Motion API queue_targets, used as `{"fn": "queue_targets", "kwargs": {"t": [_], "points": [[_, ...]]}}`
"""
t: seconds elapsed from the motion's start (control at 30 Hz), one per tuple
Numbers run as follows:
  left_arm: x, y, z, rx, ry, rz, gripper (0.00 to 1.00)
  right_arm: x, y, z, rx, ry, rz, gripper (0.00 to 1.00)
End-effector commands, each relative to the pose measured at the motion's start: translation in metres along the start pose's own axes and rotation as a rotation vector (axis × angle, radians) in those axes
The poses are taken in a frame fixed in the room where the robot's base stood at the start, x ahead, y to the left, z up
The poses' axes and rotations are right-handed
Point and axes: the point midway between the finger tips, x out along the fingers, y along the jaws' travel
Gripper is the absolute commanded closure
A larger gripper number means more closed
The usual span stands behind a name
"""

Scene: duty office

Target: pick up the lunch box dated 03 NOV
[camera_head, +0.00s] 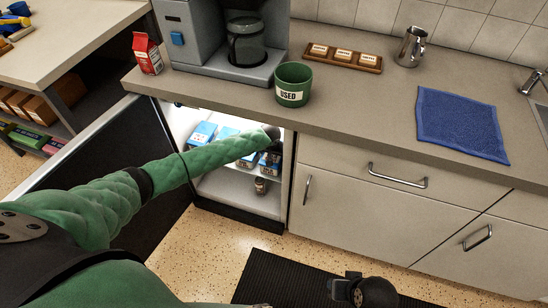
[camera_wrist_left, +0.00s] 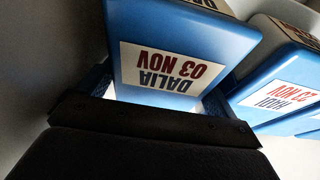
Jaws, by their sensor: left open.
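In the left wrist view, a blue lunch box (camera_wrist_left: 185,35) has a white label reading DALIA 03 NOV, upside down in the picture. My left gripper (camera_wrist_left: 155,98) is open, with its fingers at either side of the box's near end. I cannot tell whether they touch it. In the head view, my left arm reaches into the open lit fridge, with the left gripper (camera_head: 271,150) by the shelf on the right. Which box there is the 03 NOV one cannot be read. My right gripper (camera_head: 347,288) is partly visible at the bottom, above the dark mat; its jaws are unclear.
A second blue box (camera_wrist_left: 280,75), labelled 23 NOV, stands close to the right. More blue boxes (camera_head: 202,134) share the fridge shelf, with a small jar (camera_head: 260,186) below. The open fridge door (camera_head: 100,165) is at left. The counter holds a green USED mug (camera_head: 294,86).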

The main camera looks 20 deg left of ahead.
Motion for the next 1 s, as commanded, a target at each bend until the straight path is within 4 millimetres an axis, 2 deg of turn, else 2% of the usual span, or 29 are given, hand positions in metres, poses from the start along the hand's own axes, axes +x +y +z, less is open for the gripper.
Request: {"fn": "queue_targets", "kwargs": {"t": [0.3, 0.53, 0.83, 1.0], "points": [[0.005, 0.0, 0.0, 0.0, 0.001, 0.001, 0.07, -0.001, -0.001, -0.002, 0.001, 0.002, -0.001, 0.64], [0.005, 0.0, 0.0, 0.0, 0.001, 0.001, 0.52, -0.001, -0.003, -0.003, -0.001, 0.004, -0.003, 0.64], [0.002, 0.0, -0.001, 0.0, 0.001, 0.001, 0.52, -0.001, -0.003, -0.003, -0.001, 0.005, -0.004, 0.64], [-0.013, 0.0, -0.006, 0.0, 0.003, 0.002, 0.52, 0.004, -0.004, -0.003, -0.002, 0.012, -0.009, 0.64]]}}
